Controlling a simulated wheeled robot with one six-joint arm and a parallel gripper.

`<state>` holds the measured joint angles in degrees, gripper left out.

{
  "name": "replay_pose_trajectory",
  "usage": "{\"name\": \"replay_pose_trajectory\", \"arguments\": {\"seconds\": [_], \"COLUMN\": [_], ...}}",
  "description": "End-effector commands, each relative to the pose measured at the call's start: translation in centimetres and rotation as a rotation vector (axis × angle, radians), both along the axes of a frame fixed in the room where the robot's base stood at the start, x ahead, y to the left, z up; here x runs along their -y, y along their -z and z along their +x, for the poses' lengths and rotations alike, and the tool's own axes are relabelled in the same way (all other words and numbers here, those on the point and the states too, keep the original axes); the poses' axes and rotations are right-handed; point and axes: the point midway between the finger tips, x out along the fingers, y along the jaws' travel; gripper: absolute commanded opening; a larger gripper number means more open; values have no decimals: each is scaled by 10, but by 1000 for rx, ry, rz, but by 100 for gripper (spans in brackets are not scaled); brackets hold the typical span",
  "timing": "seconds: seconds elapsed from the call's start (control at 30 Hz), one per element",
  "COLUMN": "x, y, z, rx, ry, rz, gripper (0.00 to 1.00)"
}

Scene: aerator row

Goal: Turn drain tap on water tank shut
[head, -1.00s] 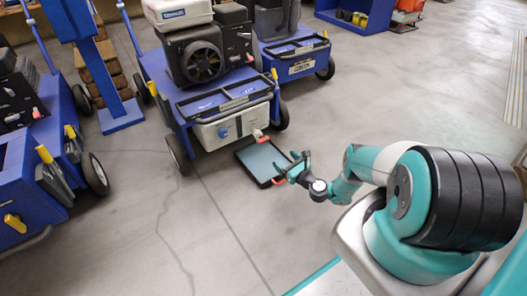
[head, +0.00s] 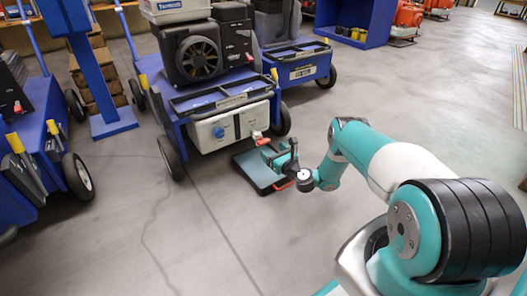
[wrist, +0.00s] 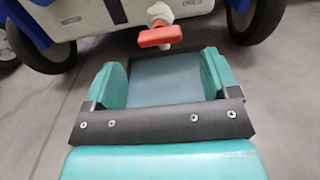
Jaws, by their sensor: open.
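The white water tank (head: 228,126) with a blue cap sits low on the front of the blue aerator cart. The drain tap (head: 257,135) is at its lower right; its red handle (wrist: 155,37) shows crosswise under a white valve body in the wrist view. My gripper (head: 277,157) is just in front of and below the tap. In the wrist view my gripper (wrist: 158,80) has its two teal fingers spread wide, with nothing between them. The red handle lies beyond the fingertips, apart from them.
A shallow dark tray (head: 252,170) with a blue-grey inside lies on the floor below the tap and gripper. Cart wheels (head: 171,157) stand either side of the tank. Another blue cart (head: 42,160) is at left.

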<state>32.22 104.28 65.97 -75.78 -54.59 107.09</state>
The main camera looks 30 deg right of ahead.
Motion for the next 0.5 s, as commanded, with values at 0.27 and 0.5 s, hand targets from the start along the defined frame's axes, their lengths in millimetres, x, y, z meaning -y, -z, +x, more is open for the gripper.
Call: {"name": "replay_pose_trajectory", "arguments": {"seconds": [0.27,0.5], "x": [-3,-3], "y": [3,-1], "z": [54,70], "rx": [5,3], "ry": [-3,-1], "rz": [-4,-1], "gripper": [81,81]}}
